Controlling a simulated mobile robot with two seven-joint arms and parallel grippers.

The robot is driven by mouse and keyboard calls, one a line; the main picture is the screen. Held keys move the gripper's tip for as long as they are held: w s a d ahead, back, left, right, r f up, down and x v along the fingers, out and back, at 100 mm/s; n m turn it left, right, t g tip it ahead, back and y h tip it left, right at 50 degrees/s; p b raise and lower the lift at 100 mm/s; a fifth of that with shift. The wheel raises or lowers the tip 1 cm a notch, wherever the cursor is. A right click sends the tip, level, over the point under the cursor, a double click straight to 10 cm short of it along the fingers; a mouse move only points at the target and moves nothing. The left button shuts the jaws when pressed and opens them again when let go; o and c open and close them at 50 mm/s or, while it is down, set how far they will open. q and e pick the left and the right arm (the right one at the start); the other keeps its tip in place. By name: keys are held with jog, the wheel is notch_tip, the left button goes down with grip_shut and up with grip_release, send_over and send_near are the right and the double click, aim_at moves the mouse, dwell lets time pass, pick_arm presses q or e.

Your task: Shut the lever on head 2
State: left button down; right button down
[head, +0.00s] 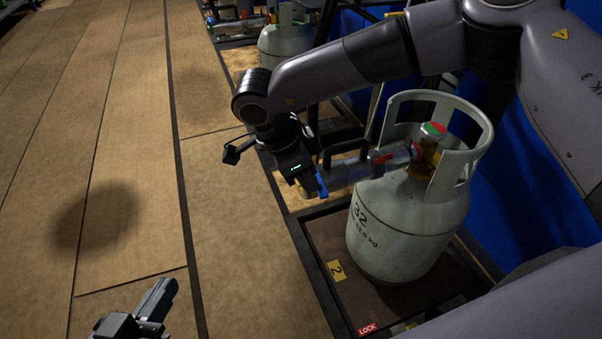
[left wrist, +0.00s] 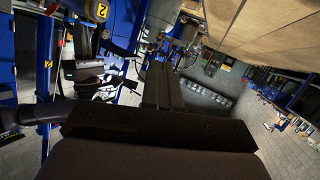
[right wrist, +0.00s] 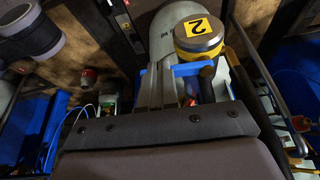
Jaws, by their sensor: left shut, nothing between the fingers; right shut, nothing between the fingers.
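Filling head 2 (head: 355,172) is a metal cylinder with a black handle (head: 345,146), lying roughly level against the valve of a grey gas cylinder marked 32 (head: 405,225). A blue part (head: 321,186) shows at its near end; I cannot tell if this is the lever. In the right wrist view the head's round end (right wrist: 200,35) carries a yellow 2 label, with blue and black parts below it. My right gripper (head: 306,186) is shut and empty, right beside that end; its fingers (right wrist: 160,86) also show there. My left gripper (head: 162,292) is shut and empty, low over the floor.
The gas cylinder stands on a dark scale platform (head: 320,245) with a yellow 2 plate (head: 337,271) and a red LOCK label (head: 367,329). Another gas cylinder (head: 285,42) stands farther back. Blue panels (head: 520,215) lie to the right. The floor (head: 100,150) at the left is clear.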

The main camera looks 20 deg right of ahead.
pick_arm(q)
jog(key=shift+w+d+g+p, duration=0.15)
jog(key=shift+d+g+p, duration=0.15)
jog(key=shift+d, duration=0.1)
pick_arm(e)
jog(key=shift+s+d+n+t, duration=0.15)
jog(key=shift+d+n+t, duration=0.2)
jog(key=shift+n, duration=0.35)
